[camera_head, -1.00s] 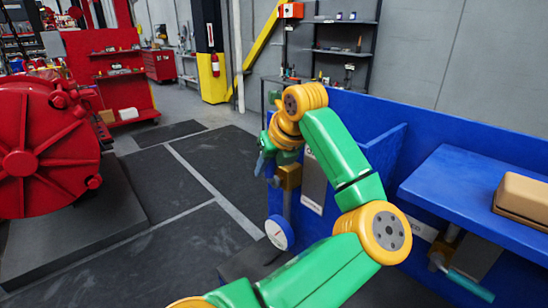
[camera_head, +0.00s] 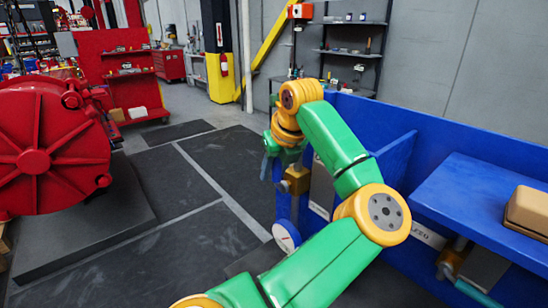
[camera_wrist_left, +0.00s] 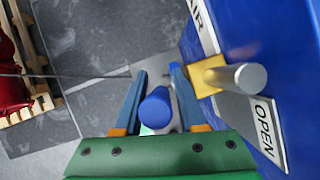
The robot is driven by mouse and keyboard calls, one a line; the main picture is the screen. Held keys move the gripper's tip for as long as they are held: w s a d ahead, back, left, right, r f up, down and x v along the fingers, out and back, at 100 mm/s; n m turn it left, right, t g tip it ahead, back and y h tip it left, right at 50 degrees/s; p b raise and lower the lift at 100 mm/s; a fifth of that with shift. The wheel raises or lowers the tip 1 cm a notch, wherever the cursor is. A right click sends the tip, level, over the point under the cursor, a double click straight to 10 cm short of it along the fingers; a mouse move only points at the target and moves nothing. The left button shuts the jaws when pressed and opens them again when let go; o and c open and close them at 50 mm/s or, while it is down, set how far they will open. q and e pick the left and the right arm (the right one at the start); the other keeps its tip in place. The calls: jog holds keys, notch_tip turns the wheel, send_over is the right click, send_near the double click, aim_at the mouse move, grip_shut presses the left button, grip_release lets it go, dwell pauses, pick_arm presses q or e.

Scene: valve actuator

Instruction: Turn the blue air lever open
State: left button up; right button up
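My left gripper (camera_head: 277,165) is at the blue panel (camera_head: 350,115), beside a brass valve block (camera_head: 297,180). In the left wrist view, its two blue fingers (camera_wrist_left: 157,82) stand on either side of the rounded end of the blue lever (camera_wrist_left: 155,107). The lever end looks close to both fingers, but I cannot tell whether they press on it. The brass block (camera_wrist_left: 208,76) with a grey metal rod (camera_wrist_left: 243,77) is just right of the fingers. An "OPEN" label (camera_wrist_left: 265,125) is on a plate right of it. My right gripper is not in view.
A white round gauge (camera_head: 286,235) sits below the valve. A teal handle (camera_head: 478,293) is at the lower right, under a blue shelf (camera_head: 470,190) with a tan box (camera_head: 530,208). A large red machine (camera_head: 50,145) stands left. The dark floor between is clear.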

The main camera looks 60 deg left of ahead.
pick_arm(q)
jog(key=shift+w+f, duration=0.1)
jog(key=shift+d, duration=0.15)
jog(key=b+v, duration=0.1)
jog(key=v, duration=0.6)
